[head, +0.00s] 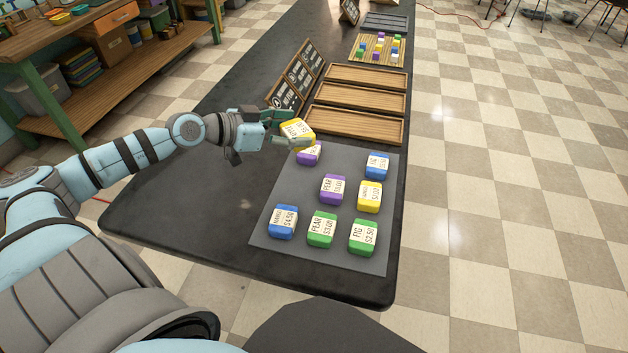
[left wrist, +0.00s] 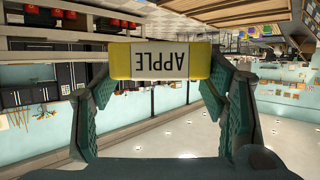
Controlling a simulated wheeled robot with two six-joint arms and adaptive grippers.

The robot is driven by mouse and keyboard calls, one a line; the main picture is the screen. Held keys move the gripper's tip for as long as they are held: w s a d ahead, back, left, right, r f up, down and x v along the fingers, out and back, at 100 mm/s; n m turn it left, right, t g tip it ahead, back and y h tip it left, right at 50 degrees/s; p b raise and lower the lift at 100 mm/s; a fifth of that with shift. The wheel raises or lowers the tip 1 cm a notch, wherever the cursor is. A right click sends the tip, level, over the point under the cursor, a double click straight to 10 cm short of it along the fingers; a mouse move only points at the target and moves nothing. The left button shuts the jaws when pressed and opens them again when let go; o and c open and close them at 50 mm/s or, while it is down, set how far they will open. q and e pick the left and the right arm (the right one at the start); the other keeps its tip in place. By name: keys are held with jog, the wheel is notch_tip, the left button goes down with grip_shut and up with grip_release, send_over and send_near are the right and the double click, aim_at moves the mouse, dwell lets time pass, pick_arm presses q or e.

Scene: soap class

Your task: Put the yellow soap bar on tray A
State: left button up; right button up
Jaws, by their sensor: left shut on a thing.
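My left gripper (head: 290,128) is shut on a yellow soap bar (head: 298,133), held above the far left part of the grey mat (head: 275,250). In the left wrist view the bar (left wrist: 160,61) sits between the fingertips, its label reading APPLE upside down. A second yellow bar (head: 369,197) lies on the mat. Three wooden trays stand beyond the mat: a near one (head: 354,126), a middle one (head: 360,95) and a far one (head: 367,78). They look empty. I cannot read which is tray A. My right gripper is not in view.
On the mat lie purple (head: 333,189), blue (head: 283,221) and green (head: 322,228) bars; another purple bar (head: 308,155) is partly hidden under the held bar. Dark sign boards (head: 296,78) stand left of the trays. A sorted board of small coloured blocks (head: 359,54) lies farther back.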

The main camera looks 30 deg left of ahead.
pick_arm(q)
jog(key=b, duration=0.6)
send_over(296, 189)
notch_tip(296, 189, down, 13)
jog(key=shift+w+a+r, duration=0.1)
jog(key=shift+r, duration=0.1)
notch_tip(296, 189, down, 4)
jog(key=shift+r+b, duration=0.1)
jog(key=shift+b, duration=1.1)
jog(key=shift+r, duration=0.15)
jog(key=o, duration=1.2)
